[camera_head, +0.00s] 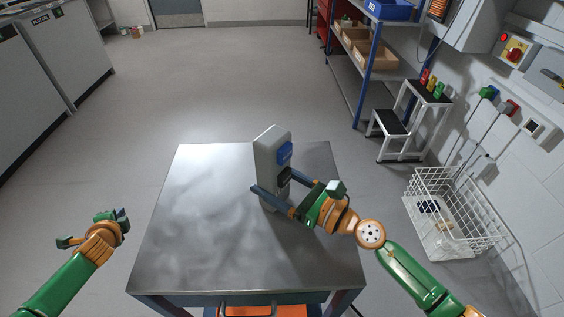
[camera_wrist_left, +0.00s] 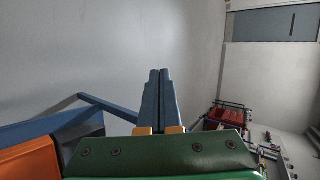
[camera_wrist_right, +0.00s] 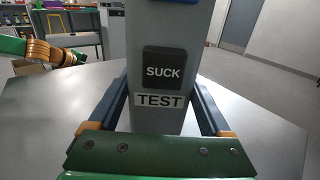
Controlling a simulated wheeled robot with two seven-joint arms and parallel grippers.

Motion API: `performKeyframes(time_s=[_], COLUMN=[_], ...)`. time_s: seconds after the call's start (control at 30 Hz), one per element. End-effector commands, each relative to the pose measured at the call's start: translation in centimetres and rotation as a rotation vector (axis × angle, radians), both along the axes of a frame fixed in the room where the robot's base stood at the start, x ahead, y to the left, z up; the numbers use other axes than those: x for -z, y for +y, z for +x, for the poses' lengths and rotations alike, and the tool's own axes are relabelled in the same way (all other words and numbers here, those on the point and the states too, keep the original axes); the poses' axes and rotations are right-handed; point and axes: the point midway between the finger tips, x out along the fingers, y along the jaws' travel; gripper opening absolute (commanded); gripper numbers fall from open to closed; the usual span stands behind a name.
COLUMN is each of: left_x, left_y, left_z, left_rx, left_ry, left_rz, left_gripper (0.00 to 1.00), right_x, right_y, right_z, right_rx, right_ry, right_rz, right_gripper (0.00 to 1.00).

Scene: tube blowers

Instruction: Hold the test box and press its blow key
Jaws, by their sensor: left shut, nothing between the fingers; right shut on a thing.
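The test box (camera_head: 265,154) is a tall grey upright case on the metal table, near its far right side. A blue key (camera_head: 285,153) is high on its front, its lettering too small to read. Below it is a black key (camera_wrist_right: 165,68) marked SUCK, above a TEST label (camera_wrist_right: 159,100). My right gripper (camera_head: 272,181) is shut on the box, one blue finger along each side. My left gripper (camera_head: 122,214) is shut and empty, off the table's left edge and well apart from the box. Its closed fingers show in the left wrist view (camera_wrist_left: 160,98).
The metal table (camera_head: 200,220) is otherwise bare. A white wire basket (camera_head: 450,215) and a step stool (camera_head: 400,125) stand on the floor to the right. Blue-framed shelves (camera_head: 362,75) with bins are behind. Floor left of the table is clear.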

Motion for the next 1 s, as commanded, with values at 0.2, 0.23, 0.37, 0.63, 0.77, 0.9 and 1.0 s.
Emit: performKeyframes(time_s=[0.2, 0.23, 0.37, 0.63, 0.77, 0.9, 1.0], left_x=[-12.3, -13.5, -18.2, -24.1, -25.0, -25.1, -25.1], left_y=[-14.0, -16.3, -26.0, -37.0, -38.3, -38.4, -38.4], left_z=[2.9, 2.4, -1.8, -12.8, -14.9, -15.1, -15.1], left_rx=[0.484, 0.557, 0.865, 1.293, 1.359, 1.367, 1.366], left_ry=[-0.283, -0.315, -0.431, -0.558, -0.575, -0.577, -0.577], left_rz=[-0.049, -0.062, -0.134, -0.273, -0.297, -0.300, -0.300], left_gripper=[0.00, 0.00, 0.00, 0.00, 0.00, 0.00, 0.00], right_x=[0.0, 0.0, 0.0, 0.0, 0.0, 0.0, 0.0], right_y=[0.0, 0.0, 0.0, 0.0, 0.0, 0.0, 0.0], right_z=[0.0, 0.0, 0.0, 0.0, 0.0, 0.0, 0.0], right_rx=[0.000, 0.000, 0.000, 0.000, 0.000, 0.000, 0.000], right_ry=[-0.001, -0.001, -0.001, -0.001, -0.001, -0.001, -0.001], right_rz=[0.001, 0.001, 0.001, 0.001, 0.001, 0.001, 0.001], right_gripper=[0.11, 0.11, 0.11, 0.11, 0.11, 0.11, 0.11])
